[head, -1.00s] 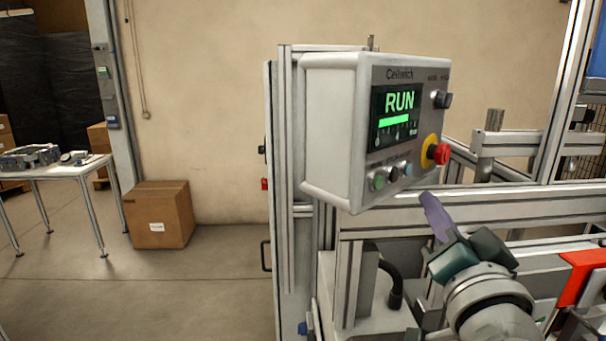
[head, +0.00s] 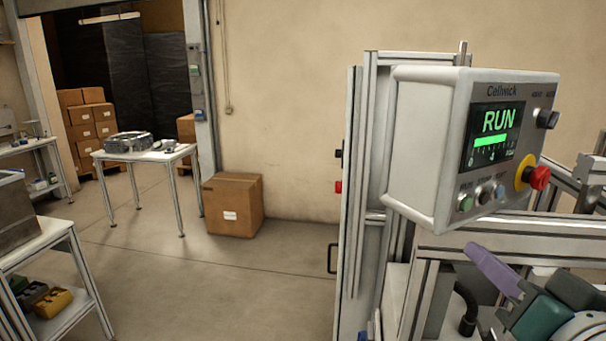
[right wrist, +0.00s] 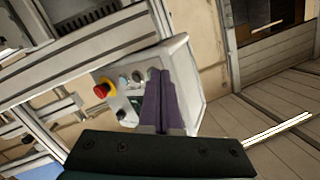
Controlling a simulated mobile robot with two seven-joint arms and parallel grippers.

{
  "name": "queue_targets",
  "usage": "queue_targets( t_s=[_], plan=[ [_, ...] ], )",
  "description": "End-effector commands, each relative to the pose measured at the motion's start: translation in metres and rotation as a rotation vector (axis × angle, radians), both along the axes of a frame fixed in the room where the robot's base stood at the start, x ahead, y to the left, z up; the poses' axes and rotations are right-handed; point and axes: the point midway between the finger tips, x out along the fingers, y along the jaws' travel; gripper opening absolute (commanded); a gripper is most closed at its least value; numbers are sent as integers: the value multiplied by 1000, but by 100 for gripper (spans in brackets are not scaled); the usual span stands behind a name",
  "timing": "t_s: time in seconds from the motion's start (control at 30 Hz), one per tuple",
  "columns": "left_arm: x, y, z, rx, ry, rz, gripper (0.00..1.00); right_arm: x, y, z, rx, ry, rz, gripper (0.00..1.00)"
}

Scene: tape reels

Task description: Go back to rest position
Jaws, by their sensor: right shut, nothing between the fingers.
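My right gripper (head: 492,268) shows at the lower right of the head view, with purple fingers closed together and nothing between them. It is below the control box (head: 425,150) and apart from it in that view. The box's screen reads RUN with a green bar, and it carries a red emergency knob on a yellow collar (head: 531,175) and several small buttons. In the right wrist view the shut purple fingers (right wrist: 160,100) overlap the control box (right wrist: 190,95). My left gripper is not in view.
An aluminium frame (head: 362,200) holds the box on the right. A cardboard box (head: 233,205) stands on the floor by the wall. A white table (head: 150,155) with grey parts is behind on the left. A shelf cart (head: 55,235) is at the left edge. The middle floor is clear.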

Motion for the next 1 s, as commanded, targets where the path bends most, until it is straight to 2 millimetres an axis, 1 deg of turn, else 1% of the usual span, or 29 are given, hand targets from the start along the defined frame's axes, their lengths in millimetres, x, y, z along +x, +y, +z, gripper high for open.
queue_targets(
  t_s=[0.03, 0.07, 0.1, 0.17, 0.2, 0.27, 0.3, 0.4, 0.5, 0.6, 0.67, 1.0],
  plan=[
    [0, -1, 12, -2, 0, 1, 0, -13, 15, 1, -50, 95, 80, 0],
    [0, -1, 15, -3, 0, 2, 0, -22, 24, -4, -84, 162, 130, 0],
    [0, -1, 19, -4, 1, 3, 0, -36, 35, -10, -127, 253, 190, 0],
    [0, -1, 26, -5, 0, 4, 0, -62, 46, -20, -193, 394, 269, 0],
    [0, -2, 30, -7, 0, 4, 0, -82, 51, -26, -235, 488, 315, 0],
    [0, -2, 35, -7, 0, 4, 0, -112, 54, -31, -296, 623, 369, 0],
    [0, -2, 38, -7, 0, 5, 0, -133, 54, -33, -331, 708, 396, 0],
    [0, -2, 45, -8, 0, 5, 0, -179, 49, -34, -401, 892, 443, 0],
    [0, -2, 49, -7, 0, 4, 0, -213, 42, -30, -442, 1019, 464, 0],
    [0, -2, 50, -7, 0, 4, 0, -232, 38, -28, -463, 1092, 472, 0],
    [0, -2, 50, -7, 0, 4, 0, -237, 37, -27, -468, 1111, 473, 0],
    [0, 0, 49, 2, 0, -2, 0, -238, 36, -28, -468, 1117, 474, 0]
  ],
)
